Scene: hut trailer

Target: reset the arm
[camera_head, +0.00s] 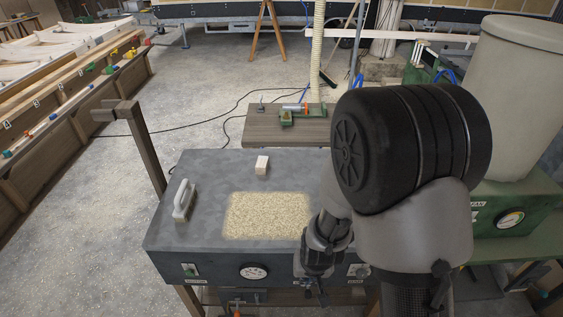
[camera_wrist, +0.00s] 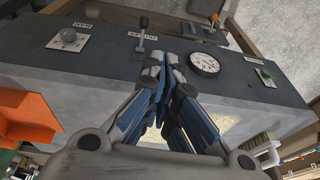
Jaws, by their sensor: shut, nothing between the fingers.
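My gripper (camera_head: 318,285) hangs at the front edge of the grey workbench (camera_head: 210,165) in the head view, right of the round gauge (camera_head: 254,272). In the wrist view my gripper (camera_wrist: 168,65) is shut, its fingers together with nothing between them. The fingertips point at the bench's front panel (camera_wrist: 110,62), near a lever (camera_wrist: 143,30) and the gauge (camera_wrist: 204,63). Whether the fingertips touch the panel or lever, I cannot tell. My arm hides the right part of the bench in the head view.
On the bench are a pale block (camera_head: 262,166), a grey-handled tool (camera_head: 184,200) and a speckled patch (camera_head: 266,215). A wooden post (camera_head: 140,150) stands at its left corner. A small table (camera_head: 262,128) is behind. An orange bin (camera_wrist: 28,115) shows in the wrist view. Floor at left is open.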

